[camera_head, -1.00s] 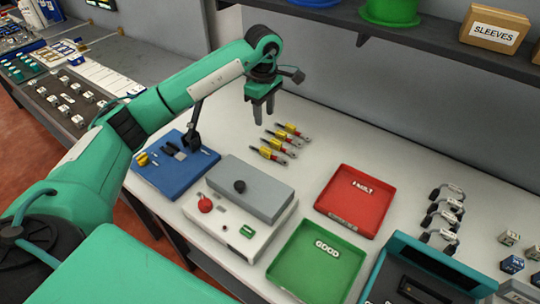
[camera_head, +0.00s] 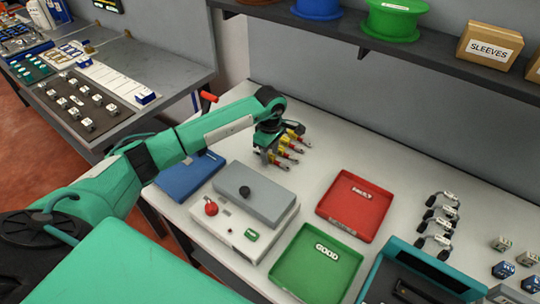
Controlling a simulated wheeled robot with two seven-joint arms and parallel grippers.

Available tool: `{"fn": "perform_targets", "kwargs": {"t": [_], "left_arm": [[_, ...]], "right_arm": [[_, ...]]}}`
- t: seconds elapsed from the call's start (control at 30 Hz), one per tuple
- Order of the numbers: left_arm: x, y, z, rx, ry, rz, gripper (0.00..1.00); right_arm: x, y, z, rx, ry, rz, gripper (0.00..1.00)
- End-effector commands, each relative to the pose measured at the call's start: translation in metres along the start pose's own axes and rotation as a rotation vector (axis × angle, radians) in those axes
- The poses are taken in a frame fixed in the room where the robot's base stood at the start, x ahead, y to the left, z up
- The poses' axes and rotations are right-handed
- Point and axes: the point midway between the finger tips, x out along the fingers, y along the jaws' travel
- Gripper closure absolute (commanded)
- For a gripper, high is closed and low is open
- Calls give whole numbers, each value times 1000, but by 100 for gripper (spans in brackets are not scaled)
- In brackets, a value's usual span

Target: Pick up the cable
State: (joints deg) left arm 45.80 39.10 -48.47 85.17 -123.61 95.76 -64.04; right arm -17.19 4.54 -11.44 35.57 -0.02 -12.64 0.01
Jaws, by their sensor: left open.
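Several short pieces with yellow and red ends (camera_head: 289,149) lie in a row on the white bench; I cannot tell whether these are cables. My left gripper (camera_head: 266,158) is low over the bench at the left end of this row, open, its fingers pointing down. The arm and gripper hide part of the row, and I cannot tell whether the fingers touch a piece. Several dark looped leads with white labels (camera_head: 440,219) lie at the right, away from the gripper. My right gripper is not in view.
A grey-topped box with a red knob (camera_head: 262,198) stands in front of the gripper. A red tray (camera_head: 352,212) and a green GOOD tray (camera_head: 316,270) lie right. A shelf (camera_head: 400,55) overhangs the back.

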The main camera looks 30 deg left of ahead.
Motion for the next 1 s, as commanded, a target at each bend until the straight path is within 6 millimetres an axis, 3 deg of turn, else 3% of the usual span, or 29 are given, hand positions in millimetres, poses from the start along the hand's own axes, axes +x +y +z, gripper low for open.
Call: {"fn": "perform_targets", "kwargs": {"t": [0.33, 0.57, 1.0], "left_arm": [[12, 0, 0, 1, 1, 0, 58], [11, 0, 0, 1, 1, 1, 100], [4, 1, 0, 0, 1, 4, 100]], "right_arm": [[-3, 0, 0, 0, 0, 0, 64], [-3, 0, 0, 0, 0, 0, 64], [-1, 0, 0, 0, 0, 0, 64]]}}
